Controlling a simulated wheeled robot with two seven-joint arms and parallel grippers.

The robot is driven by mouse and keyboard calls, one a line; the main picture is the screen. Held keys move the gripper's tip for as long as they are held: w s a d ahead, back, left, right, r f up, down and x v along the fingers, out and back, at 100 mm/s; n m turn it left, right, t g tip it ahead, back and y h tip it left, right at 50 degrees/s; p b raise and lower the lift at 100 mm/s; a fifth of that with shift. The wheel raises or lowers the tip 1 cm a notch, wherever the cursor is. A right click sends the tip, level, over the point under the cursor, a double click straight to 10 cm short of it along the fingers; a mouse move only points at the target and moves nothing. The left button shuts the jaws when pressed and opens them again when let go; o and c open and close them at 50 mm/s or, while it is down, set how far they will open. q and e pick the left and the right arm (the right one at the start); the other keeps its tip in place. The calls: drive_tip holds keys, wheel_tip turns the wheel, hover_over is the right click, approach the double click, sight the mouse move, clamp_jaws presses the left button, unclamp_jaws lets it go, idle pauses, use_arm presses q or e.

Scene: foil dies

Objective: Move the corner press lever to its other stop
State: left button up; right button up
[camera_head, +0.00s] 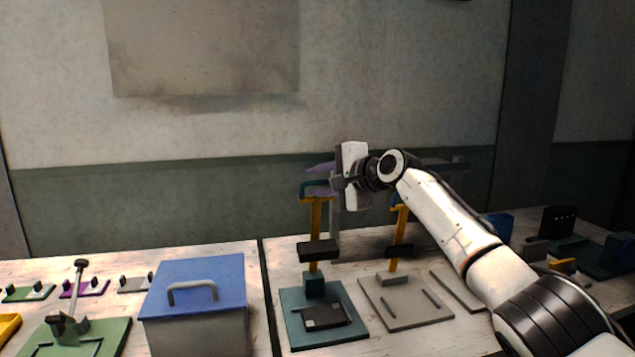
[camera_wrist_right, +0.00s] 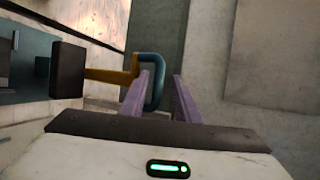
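Two presses stand on the right table, and I cannot tell for certain which is the corner press. The nearer one has a teal base (camera_head: 352,292), an upright orange lever (camera_head: 316,222) with a dark block, and a blue-teal loop handle (camera_head: 308,190) on top. My right gripper (camera_head: 322,178) is at this handle. In the right wrist view, my right gripper (camera_wrist_right: 162,98) has its purple fingers apart, with one bar of the loop handle (camera_wrist_right: 157,65) between them, nearer the left finger. A gap shows before the right finger; contact is unclear. My left gripper is out of view.
The second press, on a grey base (camera_head: 415,315), has an orange lever (camera_head: 399,225) partly behind my right arm. A blue-lidded box (camera_head: 195,275) and a green-based lever fixture (camera_head: 112,335) stand left. The wall is close behind.

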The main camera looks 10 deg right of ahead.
drive_tip(key=shift+s+f, duration=0.1)
idle(0.3)
drive_tip(key=shift+s+d+b, duration=0.25)
drive_tip(key=shift+s+b, duration=0.15)
drive_tip(key=shift+b, duration=0.05)
drive_tip(key=b+v, duration=0.2)
drive_tip(key=v, duration=0.7)
drive_tip(key=shift+r+b, duration=0.25)
drive_tip(key=shift+b, duration=0.1)
drive_tip(key=shift+d, duration=0.1)
